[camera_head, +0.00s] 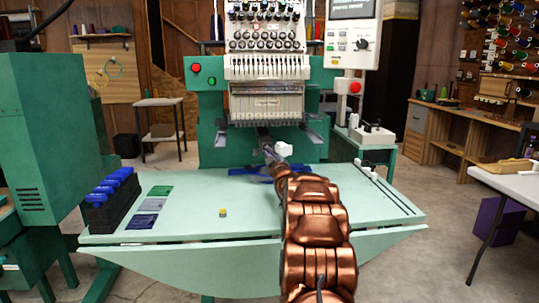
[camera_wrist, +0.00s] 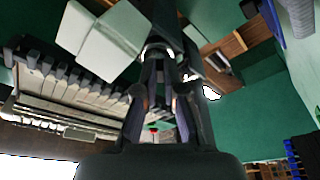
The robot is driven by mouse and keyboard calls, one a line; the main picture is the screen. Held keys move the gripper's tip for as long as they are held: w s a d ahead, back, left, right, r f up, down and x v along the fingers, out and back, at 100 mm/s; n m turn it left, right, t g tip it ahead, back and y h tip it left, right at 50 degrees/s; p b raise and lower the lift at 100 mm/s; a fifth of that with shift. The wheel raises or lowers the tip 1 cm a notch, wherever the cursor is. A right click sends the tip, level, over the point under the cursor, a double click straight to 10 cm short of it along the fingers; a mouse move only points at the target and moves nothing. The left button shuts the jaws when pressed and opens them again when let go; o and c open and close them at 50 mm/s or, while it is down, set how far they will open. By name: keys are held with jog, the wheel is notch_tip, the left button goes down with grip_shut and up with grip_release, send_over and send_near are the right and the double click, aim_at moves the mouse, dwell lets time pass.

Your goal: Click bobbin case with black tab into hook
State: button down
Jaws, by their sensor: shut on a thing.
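My copper-coloured arm reaches over the pale green table toward the embroidery machine (camera_head: 265,95). My gripper (camera_head: 268,152) is at the machine's lower arm, below the needle heads. In the wrist view my gripper (camera_wrist: 160,62) is shut on a small metal piece (camera_wrist: 158,48), which I take for the bobbin case. Most of it is hidden by the fingertips, and I cannot make out a black tab. The hook is not clearly seen; dark machine parts lie close around the fingertips. I cannot tell whether the case touches the hook or sits in it.
The pale green table (camera_head: 185,228) carries a black rack with blue pieces (camera_head: 113,187) at left, coloured pads (camera_head: 149,205) and a small yellow-topped piece (camera_head: 223,212). A blue patch (camera_head: 250,172) lies under my gripper.

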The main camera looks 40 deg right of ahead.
jog(key=shift+w+d+p, duration=0.3)
jog(key=shift+w+d, duration=0.05)
jog(key=shift+w, duration=0.1)
dwell(0.3)
jog(key=c, duration=1.2)
grip_release()
jog(key=shift+s, duration=0.15)
jog(key=v, duration=1.1)
jog(key=shift+s+a, duration=0.25)
jog(key=shift+s, duration=0.05)
